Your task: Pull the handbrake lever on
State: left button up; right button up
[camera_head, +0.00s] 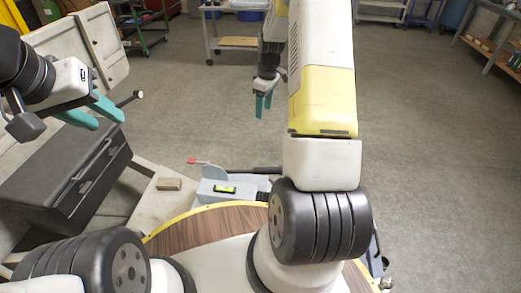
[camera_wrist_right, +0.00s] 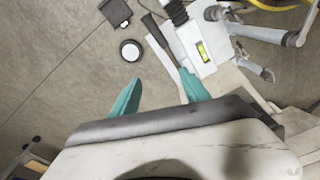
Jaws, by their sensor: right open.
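The handbrake lever, with a black grip (camera_head: 255,170), lies roughly level across the grey drawbar housing (camera_head: 207,190). Its grip (camera_wrist_right: 154,30) and grey bar also show in the right wrist view, just beyond my fingertips. A red-tipped part (camera_head: 192,160) stands at the housing's left end. My right gripper (camera_head: 263,105) is open and empty, above and beyond the lever in the head view. In the wrist view my right gripper (camera_wrist_right: 160,92) has its right finger overlapping the bar's lower end; contact cannot be told. My left gripper (camera_head: 92,114) is open and empty, far left of the lever.
A yellow-and-green spirit level (camera_head: 225,189) sits on the housing. A small wooden block (camera_head: 169,184) lies on the pale frame at left. A dark drawer box (camera_head: 68,175) stands below my left gripper. Open floor (camera_head: 420,130) lies at right.

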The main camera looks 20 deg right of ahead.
aim_at(272, 168)
jog(key=s+d+f+n+g, duration=0.1)
jog(key=f, duration=0.9)
jog(key=s+d+f+n, duration=0.1)
jog(key=f, duration=1)
jog(key=s+d+f+n+g, duration=0.1)
jog(key=f, duration=0.9)
jog(key=shift+d+f+n+g, duration=0.2)
jog(key=shift+f+n+g, duration=0.1)
jog(key=shift+f, duration=0.75)
grip_shut()
